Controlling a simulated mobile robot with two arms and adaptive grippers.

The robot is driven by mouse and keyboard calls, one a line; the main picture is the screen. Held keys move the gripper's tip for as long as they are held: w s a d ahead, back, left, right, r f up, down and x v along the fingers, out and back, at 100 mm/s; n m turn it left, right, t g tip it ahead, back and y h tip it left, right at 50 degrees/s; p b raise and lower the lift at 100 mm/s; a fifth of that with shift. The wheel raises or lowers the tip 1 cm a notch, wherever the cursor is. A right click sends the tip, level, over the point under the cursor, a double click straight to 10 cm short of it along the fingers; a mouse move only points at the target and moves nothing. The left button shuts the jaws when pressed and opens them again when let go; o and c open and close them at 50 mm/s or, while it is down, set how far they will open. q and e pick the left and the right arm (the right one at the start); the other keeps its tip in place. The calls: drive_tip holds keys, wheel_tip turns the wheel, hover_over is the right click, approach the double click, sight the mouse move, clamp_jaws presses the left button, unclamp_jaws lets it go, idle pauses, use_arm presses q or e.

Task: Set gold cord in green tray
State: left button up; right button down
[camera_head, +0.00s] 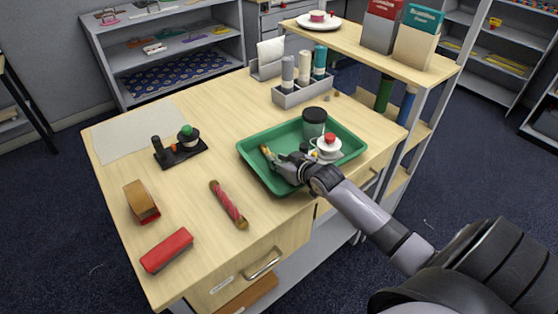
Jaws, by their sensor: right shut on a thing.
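The green tray (292,133) lies on the wooden table near its right front side. My right gripper (272,160) reaches into the left part of the tray from the right. It is shut on the gold cord (265,151), a small yellowish piece showing at the fingertips. The gripper hides part of the cord, and I cannot tell whether the cord touches the tray floor. A dark lidded jar (314,122) and a white item with a red top (328,146) are in the tray to the right of the gripper. My left gripper is not in view.
A red-and-gold rolled piece (228,204), a red block (167,250), a brown block (142,201) and a black stand (180,150) are on the table left of the tray. A grey holder with rolls (301,91) stands behind it. A raised shelf (370,45) edges the back right.

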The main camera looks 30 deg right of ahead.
drive_tip(key=shift+f, duration=0.2)
drive_tip(key=c, duration=1.7)
unclamp_jaws()
drive_tip(key=shift+o, duration=0.2)
drive_tip(key=shift+s+r, duration=0.15)
drive_tip(key=v, duration=1.1)
drive_tip(key=shift+s+r+b, duration=0.15)
drive_tip(key=shift+s+b, duration=0.15)
